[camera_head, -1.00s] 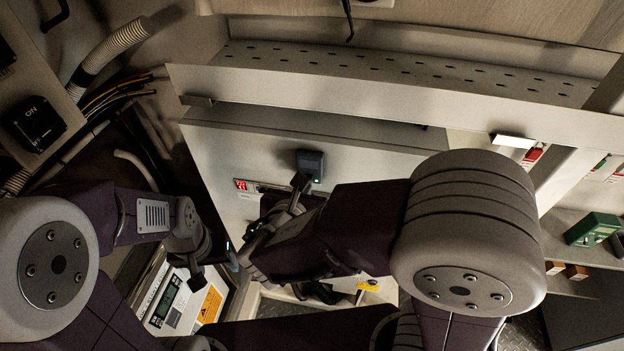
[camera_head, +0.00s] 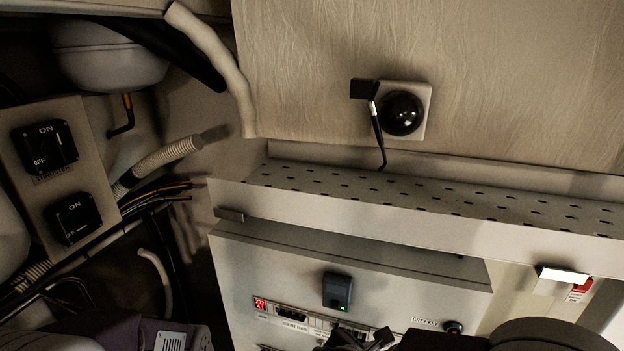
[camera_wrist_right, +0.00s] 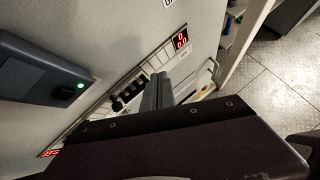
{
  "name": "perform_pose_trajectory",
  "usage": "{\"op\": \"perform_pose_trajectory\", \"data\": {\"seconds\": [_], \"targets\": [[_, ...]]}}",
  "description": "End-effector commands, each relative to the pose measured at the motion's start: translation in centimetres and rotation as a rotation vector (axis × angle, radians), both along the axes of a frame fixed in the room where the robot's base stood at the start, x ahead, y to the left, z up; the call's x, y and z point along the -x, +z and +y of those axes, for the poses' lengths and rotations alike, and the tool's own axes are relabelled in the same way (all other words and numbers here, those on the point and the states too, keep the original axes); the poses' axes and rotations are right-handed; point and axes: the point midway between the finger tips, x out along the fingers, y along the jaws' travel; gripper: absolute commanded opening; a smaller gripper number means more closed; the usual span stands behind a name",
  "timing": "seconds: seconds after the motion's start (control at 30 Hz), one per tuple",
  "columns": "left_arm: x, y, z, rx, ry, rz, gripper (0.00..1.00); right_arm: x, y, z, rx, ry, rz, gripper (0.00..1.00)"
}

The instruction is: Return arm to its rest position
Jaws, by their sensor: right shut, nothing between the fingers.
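My right gripper (camera_wrist_right: 158,88) shows in the right wrist view as a pair of dark fingers shut together, with nothing between them. They are in front of the pale panel (camera_wrist_right: 80,30) with its row of dark switches (camera_wrist_right: 130,92). In the head view, only the top of my right gripper (camera_head: 365,342) and arm shows at the bottom edge. A link of my left arm (camera_head: 150,335) shows at the bottom left; my left gripper is out of view below the picture.
The cabinet (camera_head: 260,260) carries a dark box with a green light (camera_head: 337,290) and a red display (camera_head: 259,304). Above it runs a perforated shelf (camera_head: 400,218). A black dome on a square plate (camera_head: 402,112) is on the wall. ON/OFF switches (camera_head: 45,147) and hoses (camera_head: 165,160) are at left.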

Motion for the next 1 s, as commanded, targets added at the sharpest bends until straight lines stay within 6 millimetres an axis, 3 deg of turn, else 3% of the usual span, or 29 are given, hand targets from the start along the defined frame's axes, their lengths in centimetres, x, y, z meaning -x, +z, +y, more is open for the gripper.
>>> {"op": "perform_pose_trajectory", "data": {"seconds": [0.03, 0.13, 0.2, 0.3, 0.4, 0.5, 1.0], "targets": [[0.0, -3.7, 0.0, 0.000, 0.000, 0.001, 0.61, 1.7, -5.6, -2.7, -0.122, -0.229, 0.037, 0.00], [0.0, -8.1, 0.0, 0.000, 0.000, 0.001, 0.61, 6.0, -13.9, -5.5, -0.454, -0.817, 0.054, 0.00], [0.0, -10.6, 0.0, 0.000, 0.000, 0.001, 0.61, 7.6, -17.9, -5.5, -0.684, -1.243, 0.002, 0.00], [0.0, -12.8, 0.0, 0.000, 0.000, 0.001, 0.61, 7.7, -21.0, -5.3, -0.929, -1.712, -0.116, 0.00], [0.0, -13.8, 0.0, 0.000, 0.000, 0.001, 0.61, 6.9, -22.1, -5.5, -1.074, -1.995, -0.218, 0.00], [0.0, -13.8, 0.0, 0.000, 0.000, 0.001, 0.61, 6.5, -22.1, -5.6, -1.130, -2.106, -0.265, 0.00], [0.0, -13.5, 0.0, 0.000, 0.000, 0.001, 0.61, 6.5, -21.9, -5.6, -1.131, -2.110, -0.265, 0.00]]}}
